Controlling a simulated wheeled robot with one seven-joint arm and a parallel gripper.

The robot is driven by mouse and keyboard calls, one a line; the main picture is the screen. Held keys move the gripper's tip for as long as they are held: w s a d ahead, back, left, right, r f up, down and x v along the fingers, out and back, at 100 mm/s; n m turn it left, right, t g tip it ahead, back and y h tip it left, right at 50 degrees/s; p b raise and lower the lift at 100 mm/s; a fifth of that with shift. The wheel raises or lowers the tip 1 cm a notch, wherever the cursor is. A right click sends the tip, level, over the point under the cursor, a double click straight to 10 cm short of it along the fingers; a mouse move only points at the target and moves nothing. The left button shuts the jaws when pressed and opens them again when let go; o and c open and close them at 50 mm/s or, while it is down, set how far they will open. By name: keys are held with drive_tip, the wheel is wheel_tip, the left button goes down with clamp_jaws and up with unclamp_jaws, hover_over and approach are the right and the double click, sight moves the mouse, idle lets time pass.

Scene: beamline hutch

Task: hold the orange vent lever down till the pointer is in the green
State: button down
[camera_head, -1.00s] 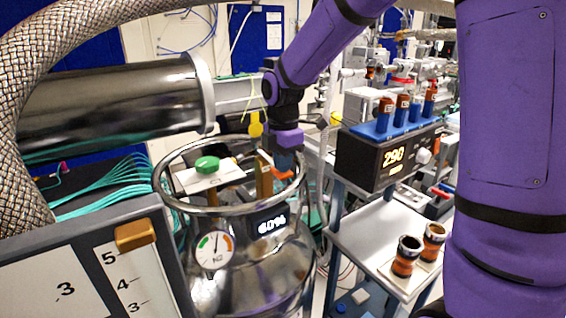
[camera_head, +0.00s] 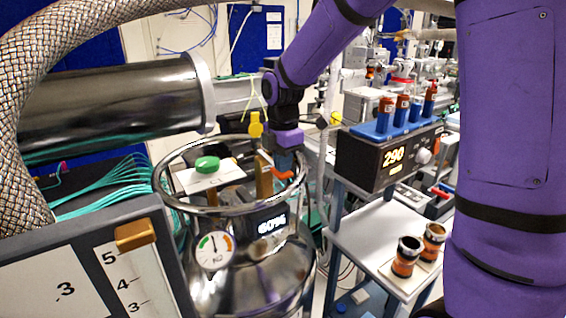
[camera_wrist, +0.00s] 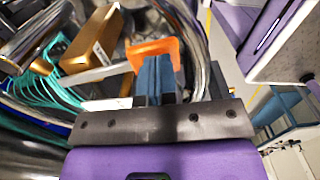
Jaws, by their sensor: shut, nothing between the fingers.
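The orange vent lever (camera_head: 285,175) is at the right side of the top of a shiny metal vessel (camera_head: 250,290). My gripper (camera_head: 285,166) is shut and points down, its blue fingertips at the lever and hiding part of it. In the wrist view the orange lever (camera_wrist: 152,47) shows just past the shut fingertips (camera_wrist: 154,62); they seem to touch it, with nothing between them. A round white gauge (camera_head: 215,250) on the vessel's front has a green part at left and orange at right. Its pointer stands near upright; I cannot tell whether it is in the green.
A green knob (camera_head: 207,164) sits on a white plate inside the vessel's rim (camera_head: 172,199). A display (camera_head: 271,224) reads about 60%. A braided hose (camera_head: 22,150) and metal cylinder (camera_head: 110,100) are at left. A controller box (camera_head: 365,160) and cart (camera_head: 375,232) stand at right.

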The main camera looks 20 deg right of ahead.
idle(0.3)
drive_tip(key=shift+r, duration=0.8)
